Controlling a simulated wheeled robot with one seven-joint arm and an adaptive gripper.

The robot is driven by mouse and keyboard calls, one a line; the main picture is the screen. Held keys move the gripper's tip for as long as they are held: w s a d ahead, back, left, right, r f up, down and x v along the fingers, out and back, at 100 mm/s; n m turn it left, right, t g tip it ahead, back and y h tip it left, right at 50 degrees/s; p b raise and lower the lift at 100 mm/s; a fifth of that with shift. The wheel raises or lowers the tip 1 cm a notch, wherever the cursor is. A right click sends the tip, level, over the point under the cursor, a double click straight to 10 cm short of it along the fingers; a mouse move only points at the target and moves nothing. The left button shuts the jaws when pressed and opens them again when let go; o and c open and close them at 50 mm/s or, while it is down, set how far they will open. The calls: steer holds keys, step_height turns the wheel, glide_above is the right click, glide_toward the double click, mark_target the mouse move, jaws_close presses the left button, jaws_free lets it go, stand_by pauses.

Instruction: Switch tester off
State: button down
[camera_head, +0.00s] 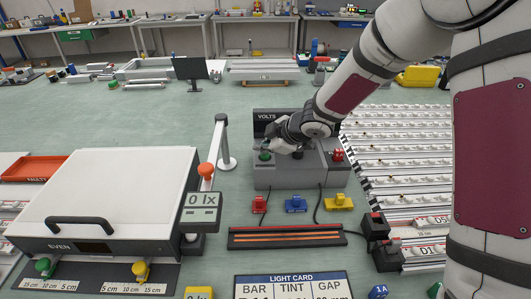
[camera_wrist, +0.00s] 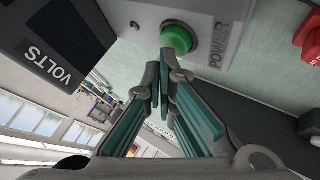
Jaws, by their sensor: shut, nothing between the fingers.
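The tester is a grey box (camera_head: 300,176) with a dark VOLTS display (camera_head: 272,116) at its back. A green round button (camera_head: 265,156) sits on its left side and a red knob (camera_head: 337,156) on its right. My gripper (camera_head: 276,147) is shut and empty, over the left part of the tester by the green button. In the wrist view, the closed fingertips (camera_wrist: 162,68) are right beside the green button (camera_wrist: 177,39); I cannot tell whether they touch it.
White racks (camera_head: 400,150) fill the right. Table behind the tester is partly clear.

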mark_target(263, 156)
step_height(263, 156, up, 4)
steer(key=p, duration=0.6)
steer(key=shift+s+r, duration=0.1)
steer(key=shift+r, duration=0.1)
steer(key=shift+r+p, duration=0.8)
steer(key=shift+r, duration=0.05)
